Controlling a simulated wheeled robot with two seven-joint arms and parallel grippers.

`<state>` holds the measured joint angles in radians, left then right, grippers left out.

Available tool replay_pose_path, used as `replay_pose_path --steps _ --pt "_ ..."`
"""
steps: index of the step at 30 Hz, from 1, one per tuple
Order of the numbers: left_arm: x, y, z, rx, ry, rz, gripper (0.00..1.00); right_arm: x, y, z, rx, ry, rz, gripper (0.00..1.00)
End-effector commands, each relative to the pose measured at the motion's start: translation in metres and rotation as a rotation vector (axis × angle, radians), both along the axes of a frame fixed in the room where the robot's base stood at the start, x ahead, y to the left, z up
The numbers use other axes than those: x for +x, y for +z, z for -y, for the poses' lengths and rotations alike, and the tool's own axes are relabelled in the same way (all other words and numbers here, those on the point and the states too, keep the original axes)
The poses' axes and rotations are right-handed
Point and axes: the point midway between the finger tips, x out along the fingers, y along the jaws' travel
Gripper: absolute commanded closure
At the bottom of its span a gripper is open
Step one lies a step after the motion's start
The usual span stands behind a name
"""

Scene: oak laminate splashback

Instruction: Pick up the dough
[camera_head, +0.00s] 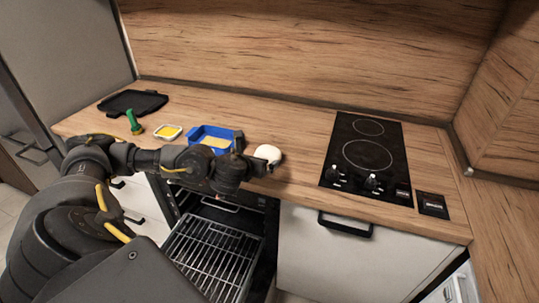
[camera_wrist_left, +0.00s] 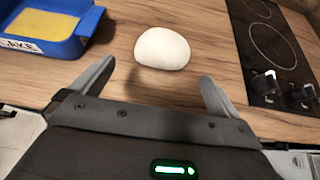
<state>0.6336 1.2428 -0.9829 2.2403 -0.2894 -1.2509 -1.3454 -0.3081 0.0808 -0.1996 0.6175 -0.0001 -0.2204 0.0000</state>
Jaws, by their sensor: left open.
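The dough (camera_head: 268,154) is a smooth white ball on the wooden counter, between the blue tray and the cooktop. It also shows in the left wrist view (camera_wrist_left: 162,48), just beyond my fingertips. My left gripper (camera_head: 258,166) reaches in from the left at the counter's front edge. In the left wrist view its two fingers (camera_wrist_left: 156,78) are spread apart, with nothing between them and the dough ahead of them. My right gripper is not in view.
A blue tray (camera_head: 236,132) with yellow contents stands left of the dough. Further left are a small yellow-filled dish (camera_head: 168,132), a green-handled item (camera_head: 134,122) and a black tray (camera_head: 133,101). A black cooktop (camera_head: 368,155) lies right. Below, an oven rack (camera_head: 213,255) sticks out.

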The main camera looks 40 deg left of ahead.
Motion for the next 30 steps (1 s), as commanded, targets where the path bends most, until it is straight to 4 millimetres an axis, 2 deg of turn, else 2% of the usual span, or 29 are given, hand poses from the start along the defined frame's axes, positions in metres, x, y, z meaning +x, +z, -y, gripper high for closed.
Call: replay_pose_path --steps 1,6,13,24,30 --pt "0.008 -0.007 -0.003 0.001 0.001 0.001 0.00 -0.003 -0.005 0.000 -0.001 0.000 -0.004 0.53" --pt "0.027 -0.016 -0.008 -0.001 0.000 0.000 0.00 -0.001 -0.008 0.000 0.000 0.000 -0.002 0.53" --pt "0.033 -0.018 -0.010 0.000 -0.001 0.001 0.00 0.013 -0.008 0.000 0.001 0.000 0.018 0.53" --pt "0.073 -0.038 -0.021 -0.001 0.000 0.000 0.00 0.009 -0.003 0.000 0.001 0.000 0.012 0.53" --pt "0.077 -0.041 -0.022 0.001 -0.001 0.001 0.00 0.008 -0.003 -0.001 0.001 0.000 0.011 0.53"
